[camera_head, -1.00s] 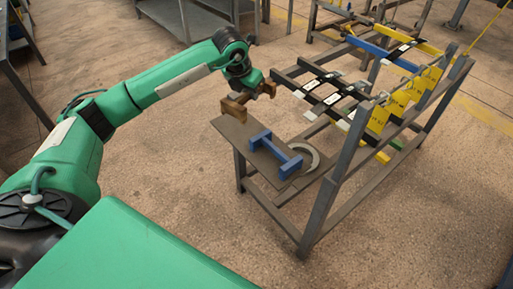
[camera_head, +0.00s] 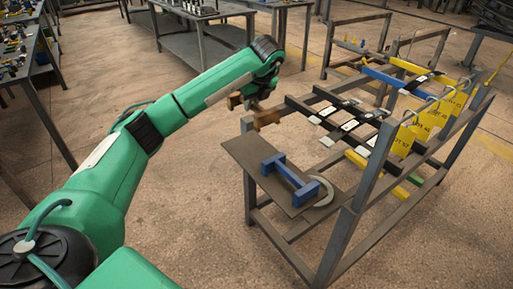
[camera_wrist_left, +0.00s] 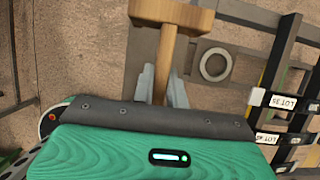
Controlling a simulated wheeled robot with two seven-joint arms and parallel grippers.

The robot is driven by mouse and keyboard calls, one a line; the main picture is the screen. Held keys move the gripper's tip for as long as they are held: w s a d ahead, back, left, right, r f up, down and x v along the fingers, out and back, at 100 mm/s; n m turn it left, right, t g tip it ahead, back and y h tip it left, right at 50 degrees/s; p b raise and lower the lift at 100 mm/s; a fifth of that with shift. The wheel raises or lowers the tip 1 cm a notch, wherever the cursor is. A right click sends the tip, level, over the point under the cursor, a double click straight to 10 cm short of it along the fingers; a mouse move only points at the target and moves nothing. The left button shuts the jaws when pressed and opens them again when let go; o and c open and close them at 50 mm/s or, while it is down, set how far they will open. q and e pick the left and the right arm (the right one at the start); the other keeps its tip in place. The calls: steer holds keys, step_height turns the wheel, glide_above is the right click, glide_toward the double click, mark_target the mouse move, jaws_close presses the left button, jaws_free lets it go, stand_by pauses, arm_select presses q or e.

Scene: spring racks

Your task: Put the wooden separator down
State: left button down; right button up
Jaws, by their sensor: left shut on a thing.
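The wooden separator (camera_head: 267,118), a brown bar with blocks at its ends, is in my left gripper (camera_head: 256,98) beside the far-left corner of the grey shelf plate (camera_head: 240,151). It appears raised above the plate; the exact gap cannot be told. In the left wrist view, the fingers of the left gripper (camera_wrist_left: 162,88) are shut on the bar of the wooden separator (camera_wrist_left: 171,12). One end block shows at the top; the other end is hidden by the gripper body. My right gripper is not in view.
A blue separator (camera_head: 290,178) and a pale ring (camera_head: 322,191) lie on the shelf plate. Right of it stands a metal rack (camera_head: 362,190) with dark labelled bars and yellow tags (camera_head: 405,139). Grey tables (camera_head: 205,37) stand behind. Open floor lies left of the plate.

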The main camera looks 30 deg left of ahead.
mark_target(263, 117)
arm_select(q)
step_height(263, 117, down, 15)
steer(key=shift+r, duration=0.2)
steer(key=c, duration=1.4)
jaws_free()
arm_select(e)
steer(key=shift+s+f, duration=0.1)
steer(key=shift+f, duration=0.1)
arm_select(q)
steer(key=shift+r, duration=0.15)
steer(key=v, duration=1.1)
steer(key=shift+d+r, duration=0.25)
steer(key=shift+r, duration=0.1)
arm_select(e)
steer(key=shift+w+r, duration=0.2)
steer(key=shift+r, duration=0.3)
arm_select(q)
steer(key=shift+s, duration=0.1)
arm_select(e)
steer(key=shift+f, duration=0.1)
